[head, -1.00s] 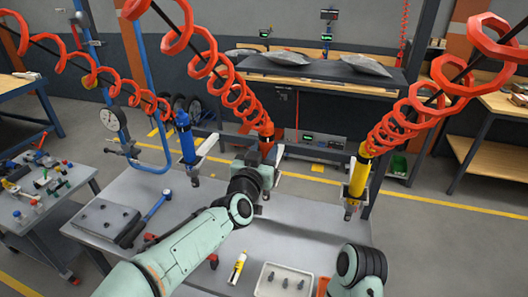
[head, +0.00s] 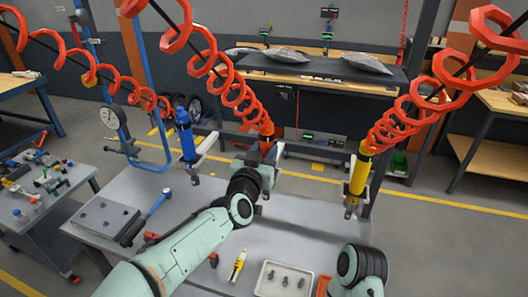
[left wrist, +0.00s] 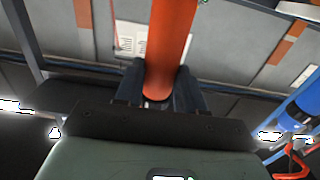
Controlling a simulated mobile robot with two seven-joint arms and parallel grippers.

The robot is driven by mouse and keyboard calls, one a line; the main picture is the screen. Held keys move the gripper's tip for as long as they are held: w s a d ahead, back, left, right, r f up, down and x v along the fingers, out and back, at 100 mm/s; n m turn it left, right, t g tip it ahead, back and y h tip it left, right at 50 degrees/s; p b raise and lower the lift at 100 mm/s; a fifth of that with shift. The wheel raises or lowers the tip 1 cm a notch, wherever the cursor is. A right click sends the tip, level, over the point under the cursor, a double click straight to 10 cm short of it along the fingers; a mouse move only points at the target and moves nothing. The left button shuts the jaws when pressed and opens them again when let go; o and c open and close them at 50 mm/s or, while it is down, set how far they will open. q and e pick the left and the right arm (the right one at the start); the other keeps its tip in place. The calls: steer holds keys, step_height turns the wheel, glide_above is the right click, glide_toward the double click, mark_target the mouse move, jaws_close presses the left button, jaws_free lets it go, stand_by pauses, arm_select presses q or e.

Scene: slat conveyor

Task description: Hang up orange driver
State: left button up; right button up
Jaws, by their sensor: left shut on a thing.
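The orange driver (head: 266,130) hangs at the lower end of a red coiled hose, at the back middle of the head view. My left gripper (head: 266,152) is shut on its lower part. In the left wrist view the orange body (left wrist: 170,45) stands between the dark fingers of my left gripper (left wrist: 160,92). A pale holder (head: 278,158) shows close to the driver, partly hidden by my gripper; I cannot tell whether the driver sits in it. Part of my right arm shows at the lower right of the head view, but its gripper does not.
A blue driver (head: 186,143) hangs left and a yellow driver (head: 358,175) right, each by a pale holder. The grey bench (head: 300,220) below carries a white tray (head: 262,287), a dark plate (head: 103,218) and a blue-handled hammer (head: 150,208).

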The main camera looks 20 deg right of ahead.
arm_select(q)
steer(key=shift+f, duration=0.15)
arm_select(e)
steer(key=shift+s+f, duration=0.2)
steer(key=shift+f, duration=0.05)
stand_by(0.5)
arm_select(q)
steer(key=o, duration=1.2)
steer(key=shift+o, duration=0.2)
steer(key=shift+f, duration=0.25)
steer(key=b+v, duration=0.2)
steer(key=v, duration=0.2)
steer(key=shift+s+a, duration=0.25)
steer(key=shift+s, duration=0.1)
steer(key=b+v, duration=0.1)
steer(key=v, duration=0.7)
steer(key=shift+s+a+r, duration=0.2)
steer(key=shift+s, duration=0.05)
arm_select(e)
steer(key=s+f, duration=0.1)
steer(key=f, duration=0.1)
steer(key=s+f, duration=0.1)
steer(key=f, duration=0.1)
steer(key=shift+s, duration=0.35)
